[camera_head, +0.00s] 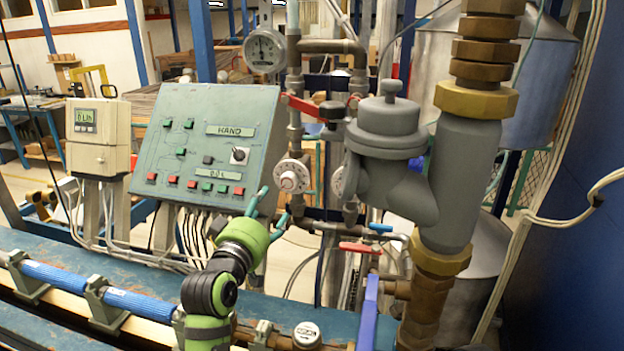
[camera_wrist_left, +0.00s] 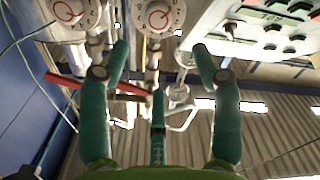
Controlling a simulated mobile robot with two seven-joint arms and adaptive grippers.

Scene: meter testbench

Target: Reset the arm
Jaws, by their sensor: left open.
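My left arm (camera_head: 215,290) rises from the bottom of the head view, green and dark grey. Its left gripper (camera_head: 272,206) is open, with teal fingers spread and nothing between them. It is in front of the pipework, near the lower right corner of the green control panel (camera_head: 212,138) and below the white round dial knob (camera_head: 292,176). In the left wrist view, the open fingers of the gripper (camera_wrist_left: 160,62) frame empty space, with dial knobs (camera_wrist_left: 159,15) beyond. My right gripper is not in view.
A large grey valve body (camera_head: 440,190) and pipes stand on the right. A pressure gauge (camera_head: 264,50) and red-handled valve (camera_head: 300,104) are above. A meter box (camera_head: 98,137) stands left. A blue pipe (camera_head: 140,304) runs along the bench. A blue lever (camera_head: 367,312) stands in front.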

